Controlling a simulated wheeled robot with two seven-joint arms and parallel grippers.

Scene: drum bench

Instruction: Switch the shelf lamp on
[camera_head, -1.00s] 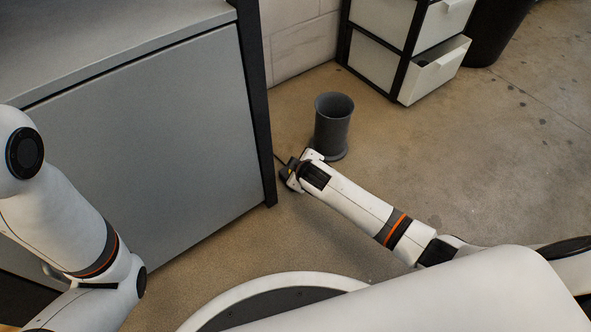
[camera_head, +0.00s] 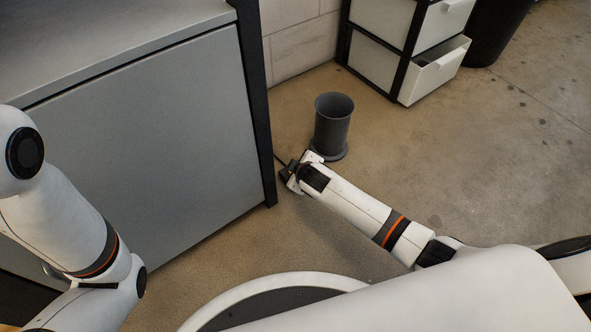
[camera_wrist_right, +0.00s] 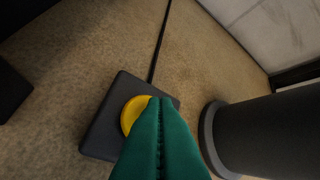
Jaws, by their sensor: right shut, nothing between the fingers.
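A black square floor switch (camera_wrist_right: 103,130) with a round yellow button (camera_wrist_right: 130,115) lies on the floor in the right wrist view. A dark cord (camera_wrist_right: 160,45) runs away from its far edge. My right gripper (camera_wrist_right: 160,100) has green fingers, shut and empty, with their tips over the right part of the button. I cannot tell whether they press it. In the head view my right gripper (camera_head: 291,174) is low beside the cabinet's corner post and mostly hides the switch. The shelf lamp is not in view. My left arm is at the left; its gripper is out of view.
A dark grey bin (camera_head: 332,128) stands just behind my right gripper, close to the switch. A grey cabinet (camera_head: 150,150) stands at left. A drawer unit (camera_head: 378,55) has its lower drawer (camera_head: 437,70) open. Floor at right (camera_head: 500,170) is clear.

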